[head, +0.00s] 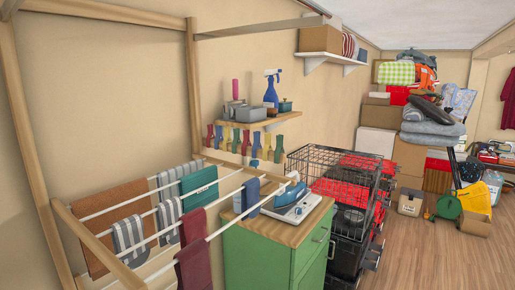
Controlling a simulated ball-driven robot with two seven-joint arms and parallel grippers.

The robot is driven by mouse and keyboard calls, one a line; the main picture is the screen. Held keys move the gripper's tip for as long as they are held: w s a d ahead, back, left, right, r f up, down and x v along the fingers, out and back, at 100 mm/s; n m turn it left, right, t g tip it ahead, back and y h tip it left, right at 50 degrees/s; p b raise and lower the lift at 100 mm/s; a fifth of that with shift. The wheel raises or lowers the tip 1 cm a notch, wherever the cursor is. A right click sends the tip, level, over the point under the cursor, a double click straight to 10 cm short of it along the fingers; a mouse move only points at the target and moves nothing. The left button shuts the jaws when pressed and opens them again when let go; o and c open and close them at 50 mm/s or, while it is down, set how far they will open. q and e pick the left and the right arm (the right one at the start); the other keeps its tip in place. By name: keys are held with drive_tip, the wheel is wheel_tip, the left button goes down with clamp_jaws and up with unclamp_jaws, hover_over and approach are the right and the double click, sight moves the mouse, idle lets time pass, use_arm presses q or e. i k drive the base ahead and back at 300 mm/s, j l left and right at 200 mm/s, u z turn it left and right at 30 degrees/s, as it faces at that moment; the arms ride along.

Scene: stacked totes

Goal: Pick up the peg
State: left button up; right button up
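Several coloured pegs hang in a row below the small wall shelf, in the middle of the head view. Among them are a dark red peg (210,136), a yellow peg (227,138), a blue peg (256,145) and a green peg (279,149). They are small here, and I cannot tell which one the task means. Neither my left nor my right gripper is in view.
A wooden drying rack (192,90) with hung cloths fills the left. A green cabinet (262,262) carries an iron (289,195). Boxes and clutter fill the back right; the wooden floor (425,262) in front is clear.

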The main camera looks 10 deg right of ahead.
sight(279, 138)
drive_tip(key=i+l+u, duration=0.25)
drive_tip(key=l+u, duration=0.25)
drive_tip(key=i+l+u, duration=0.1)
drive_tip(key=l+u, duration=0.15)
drive_tip(key=l, duration=0.25)
